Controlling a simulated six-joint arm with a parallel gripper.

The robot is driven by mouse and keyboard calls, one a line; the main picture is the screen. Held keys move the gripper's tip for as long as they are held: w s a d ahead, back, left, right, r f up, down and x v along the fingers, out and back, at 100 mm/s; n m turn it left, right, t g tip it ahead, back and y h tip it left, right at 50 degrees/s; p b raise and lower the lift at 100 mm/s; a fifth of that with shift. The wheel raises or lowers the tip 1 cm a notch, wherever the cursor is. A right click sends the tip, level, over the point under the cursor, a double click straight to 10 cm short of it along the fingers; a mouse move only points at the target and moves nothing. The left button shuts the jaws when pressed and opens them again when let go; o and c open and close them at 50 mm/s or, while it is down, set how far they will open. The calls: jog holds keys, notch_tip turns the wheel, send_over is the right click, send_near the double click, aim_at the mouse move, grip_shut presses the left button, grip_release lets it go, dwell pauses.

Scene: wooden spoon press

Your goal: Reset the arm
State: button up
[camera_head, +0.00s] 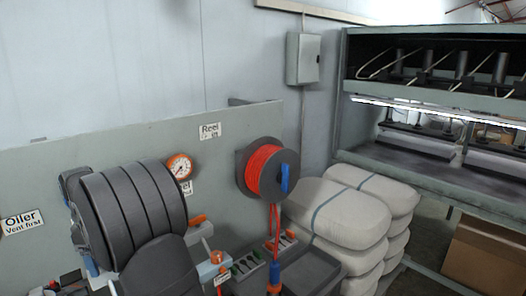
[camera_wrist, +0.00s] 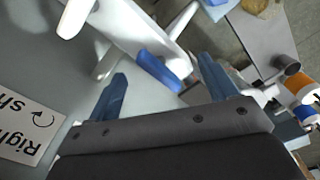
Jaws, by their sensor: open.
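My gripper (camera_wrist: 162,88) shows in the wrist view with its two blue fingers spread wide apart. Nothing is held between them. A white branching part (camera_wrist: 125,28) with a blue piece (camera_wrist: 158,70) lies beyond the fingers, in the gap as seen from the wrist. I cannot tell how far away it is, and no contact shows. I cannot make out my gripper in the head view.
In the head view, a grey panel (camera_head: 120,145) carries a red hose reel (camera_head: 265,172) and a round gauge (camera_head: 180,167). White sacks (camera_head: 335,212) are stacked right of it, beside a shelved machine (camera_head: 430,170). A sign (camera_wrist: 28,125) shows left in the wrist view.

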jog(key=n, duration=0.5)
dwell(0.3)
jog(key=o, duration=0.5)
jog(key=s+d+r+m+t+y, duration=0.1)
jog(key=d+r+m, duration=0.45)
jog(key=r, duration=0.45)
jog(key=s+d+r+m+t+y, duration=0.1)
jog(key=d+r+m, duration=0.45)
jog(key=r, duration=0.45)
jog(key=s+d+r+m+t+y, duration=0.1)
jog(key=d+r+m, duration=0.45)
jog(key=r, duration=0.45)
jog(key=x, duration=0.9)
jog(key=shift+w+a+f, duration=0.15)
jog(key=shift+w+a, duration=0.25)
jog(key=shift+a, duration=0.05)
